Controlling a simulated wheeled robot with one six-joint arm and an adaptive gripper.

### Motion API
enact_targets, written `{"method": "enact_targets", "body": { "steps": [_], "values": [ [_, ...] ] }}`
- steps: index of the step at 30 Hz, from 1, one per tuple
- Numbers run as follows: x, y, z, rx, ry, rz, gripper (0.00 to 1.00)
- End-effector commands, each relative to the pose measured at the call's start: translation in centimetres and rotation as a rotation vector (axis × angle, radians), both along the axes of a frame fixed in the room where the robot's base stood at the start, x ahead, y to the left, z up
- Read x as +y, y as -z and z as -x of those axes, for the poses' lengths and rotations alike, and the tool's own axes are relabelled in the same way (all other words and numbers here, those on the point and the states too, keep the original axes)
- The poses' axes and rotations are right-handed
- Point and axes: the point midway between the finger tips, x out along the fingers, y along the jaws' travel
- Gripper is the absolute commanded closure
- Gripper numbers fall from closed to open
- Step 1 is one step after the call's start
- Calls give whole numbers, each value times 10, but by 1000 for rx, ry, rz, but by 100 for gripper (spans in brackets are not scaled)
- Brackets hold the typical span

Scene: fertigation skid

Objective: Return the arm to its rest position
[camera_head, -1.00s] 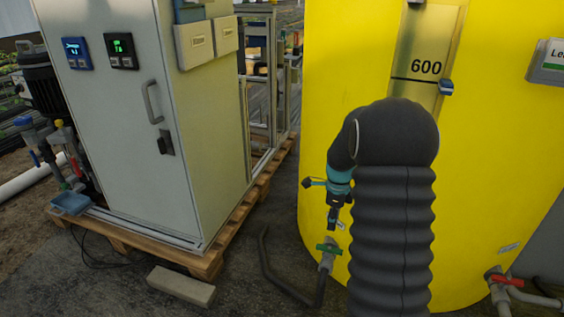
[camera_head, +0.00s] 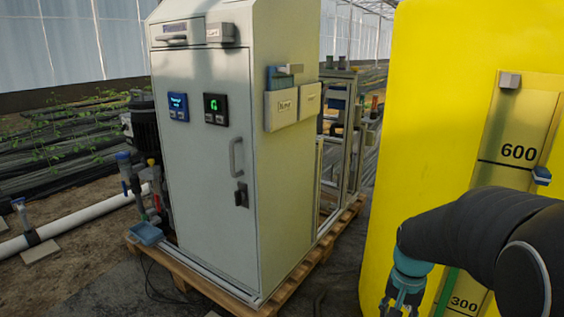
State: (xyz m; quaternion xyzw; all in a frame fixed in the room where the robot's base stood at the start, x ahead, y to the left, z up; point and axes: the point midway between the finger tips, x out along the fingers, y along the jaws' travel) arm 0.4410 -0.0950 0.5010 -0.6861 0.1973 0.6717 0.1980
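My arm (camera_head: 480,240) reaches in from the right edge in front of the yellow tank, with a dark sleeve over its links. My gripper (camera_head: 400,306) hangs from the teal wrist at the bottom edge, pointing down. Its fingertips are cut off or too small to read, so I cannot tell whether it is open or shut. I see nothing held in it.
The yellow tank (camera_head: 425,110) with its level scale (camera_head: 510,165) stands close behind my arm. A grey cabinet (camera_head: 205,160) stands on a wooden pallet (camera_head: 305,270) to the left. A white pipe (camera_head: 70,222) lies at far left. Dark ground separates pallet and tank.

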Motion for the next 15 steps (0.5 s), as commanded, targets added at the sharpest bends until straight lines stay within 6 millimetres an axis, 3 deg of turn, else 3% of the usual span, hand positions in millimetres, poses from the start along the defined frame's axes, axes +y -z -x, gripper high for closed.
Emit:
{"method": "enact_targets", "body": {
  "steps": [3, 15],
  "values": [
    [17, -32, 25, -47, -147, 17, 56],
    [62, -105, 101, -218, -455, 85, 56]
  ]
}}
